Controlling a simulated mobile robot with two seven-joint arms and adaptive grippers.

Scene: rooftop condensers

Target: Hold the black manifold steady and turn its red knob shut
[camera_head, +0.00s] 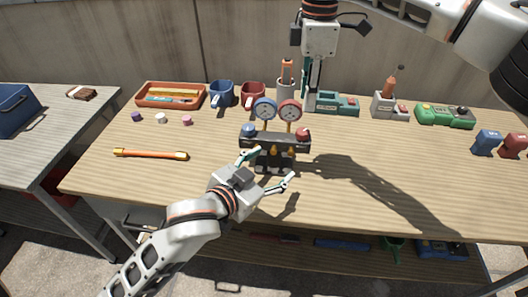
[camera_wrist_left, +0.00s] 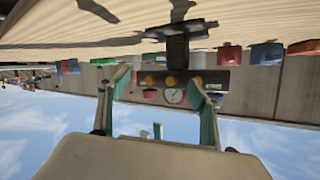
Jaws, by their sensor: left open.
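The black manifold (camera_head: 262,140) stands upright on the wooden table, with a blue gauge (camera_head: 264,110) and a red gauge (camera_head: 289,110) on top. Its red knob (camera_head: 303,134) is at the right end and a blue knob (camera_head: 248,131) at the left. My left gripper (camera_head: 267,169) is open just in front of the manifold, fingers spread toward it. In the left wrist view the manifold (camera_wrist_left: 228,77) appears upside down beyond the open fingers (camera_wrist_left: 159,77); I see no grip. My right gripper (camera_head: 309,88) points down behind and right of the manifold, apart from the red knob; its opening is unclear.
An orange-ended bar (camera_head: 150,154) lies at left. A tray (camera_head: 171,95), a blue mug (camera_head: 222,94) and a red mug (camera_head: 253,95) stand behind. A teal device (camera_head: 338,104) is near my right gripper.

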